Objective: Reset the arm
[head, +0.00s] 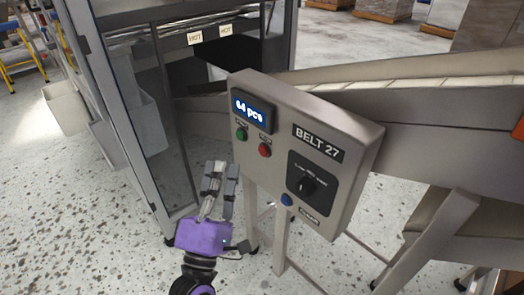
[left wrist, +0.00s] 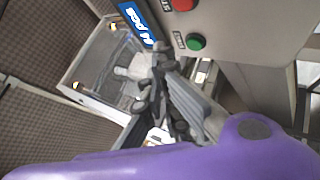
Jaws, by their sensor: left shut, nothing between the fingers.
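My left gripper (head: 222,172), with a purple body, is shut and empty. In the head view it is in front of the control box's (head: 366,140) left side, its fingers pointing up, below and left of the green button (head: 242,134). A small gap shows between the fingers and the box in that view. In the left wrist view the grey fingers (left wrist: 168,62) are close together, near the box's display and the green button (left wrist: 196,42). My right gripper is not in view.
The box is labelled BELT 27, with a "64 pcs" display (head: 252,108), a red button (head: 265,150), a black rotary knob (head: 307,186) and a blue button (head: 287,200). A conveyor (head: 450,110) runs behind it. A glass-sided cabinet (head: 110,75) stands at left.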

